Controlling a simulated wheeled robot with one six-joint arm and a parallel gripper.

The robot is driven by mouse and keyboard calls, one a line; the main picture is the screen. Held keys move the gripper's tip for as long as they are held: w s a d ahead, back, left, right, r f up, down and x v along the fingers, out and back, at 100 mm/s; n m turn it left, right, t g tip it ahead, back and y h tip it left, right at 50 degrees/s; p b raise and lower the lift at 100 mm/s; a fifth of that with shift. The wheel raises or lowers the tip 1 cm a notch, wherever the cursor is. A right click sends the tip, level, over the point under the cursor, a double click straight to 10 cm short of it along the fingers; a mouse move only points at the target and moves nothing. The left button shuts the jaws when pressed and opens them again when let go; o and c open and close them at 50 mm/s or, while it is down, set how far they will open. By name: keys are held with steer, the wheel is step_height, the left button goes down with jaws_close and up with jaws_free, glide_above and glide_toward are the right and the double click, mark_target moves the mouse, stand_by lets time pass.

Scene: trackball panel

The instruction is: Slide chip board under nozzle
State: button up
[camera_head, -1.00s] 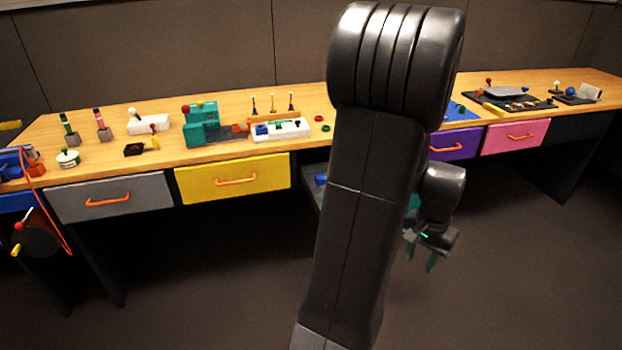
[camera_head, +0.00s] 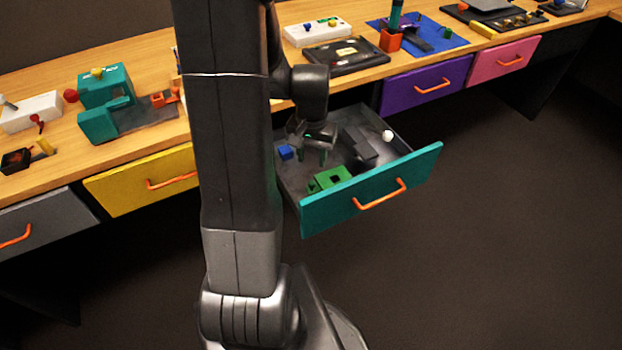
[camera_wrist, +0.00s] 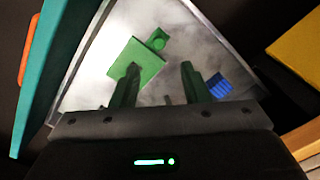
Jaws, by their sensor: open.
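A green square plate (camera_head: 333,178) with a dark square mark lies in the open teal-fronted drawer (camera_head: 372,191); I cannot tell if it is the chip board. It also shows in the wrist view (camera_wrist: 141,62), partly behind one finger. My gripper (camera_head: 323,157) is open and empty, fingers pointing down over the drawer between a blue block (camera_head: 286,152) and the green plate. A teal machine (camera_head: 106,100) stands to the left; no nozzle can be told for sure.
A small green piece (camera_wrist: 158,40) lies beside the plate. The drawer also holds a dark stepped block (camera_head: 360,145) and a white ball (camera_head: 387,135). Closed yellow (camera_head: 140,180) and purple (camera_head: 428,83) drawers flank it. A blue mat (camera_head: 437,35) lies on the table.

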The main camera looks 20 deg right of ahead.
mark_target(313, 182)
step_height(313, 182, down, 9)
steer(key=shift+s+f+b, duration=0.15)
steer(key=shift+f+b, duration=0.05)
steer(key=shift+b, duration=0.4)
jaws_close()
steer(key=shift+d, duration=0.15)
